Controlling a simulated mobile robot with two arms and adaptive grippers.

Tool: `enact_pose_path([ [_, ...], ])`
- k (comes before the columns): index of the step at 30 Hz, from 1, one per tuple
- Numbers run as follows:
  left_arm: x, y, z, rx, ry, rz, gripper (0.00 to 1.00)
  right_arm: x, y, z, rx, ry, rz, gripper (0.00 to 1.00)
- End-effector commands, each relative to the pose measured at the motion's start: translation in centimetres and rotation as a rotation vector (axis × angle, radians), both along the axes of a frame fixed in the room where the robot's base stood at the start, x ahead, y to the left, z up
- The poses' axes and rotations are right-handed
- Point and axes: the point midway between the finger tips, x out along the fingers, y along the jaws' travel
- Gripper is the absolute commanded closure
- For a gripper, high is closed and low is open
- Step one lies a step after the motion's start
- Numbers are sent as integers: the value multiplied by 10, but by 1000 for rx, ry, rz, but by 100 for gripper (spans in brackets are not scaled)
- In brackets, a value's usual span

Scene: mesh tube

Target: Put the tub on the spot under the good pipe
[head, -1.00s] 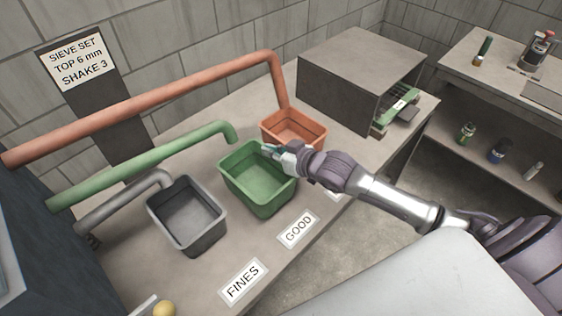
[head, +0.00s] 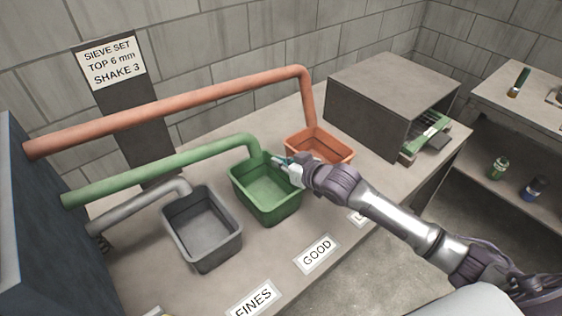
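The green tub (head: 266,196) stands upright at the mouth of the green pipe (head: 170,174). The bent-down pipe end is over the tub's back corner. My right gripper (head: 280,162) is at the tub's right back rim and appears closed on it. The fingertips are small and partly hidden against the rim. I cannot tell whether the tub touches the bench or is slightly raised. The GOOD label (head: 317,253) lies on the bench in front of the tub. My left gripper is out of view.
A grey tub (head: 202,262) stands to the left, under the grey pipe (head: 140,211), with the FINES label (head: 252,299) in front. An orange tub (head: 333,158) stands behind right, under the orange pipe (head: 180,104). A grey box (head: 375,110) is farther right.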

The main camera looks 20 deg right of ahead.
Motion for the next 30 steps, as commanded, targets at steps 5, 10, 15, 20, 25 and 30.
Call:
enact_pose_path([
  [5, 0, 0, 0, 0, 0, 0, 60, 0, 0, 1, 1, -1, 0, 84],
  [10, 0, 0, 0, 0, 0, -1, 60, 0, 0, 0, 1, -1, 0, 65],
  [15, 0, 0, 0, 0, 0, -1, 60, 0, 0, 0, 0, 0, 0, 65],
  [20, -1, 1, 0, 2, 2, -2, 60, -5, -3, 2, 1, 0, 0, 65],
  [25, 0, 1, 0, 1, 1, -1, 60, -29, -12, 12, -3, 1, 1, 65],
  [30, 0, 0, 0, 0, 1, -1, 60, -62, -26, 25, -3, 2, 1, 65],
])
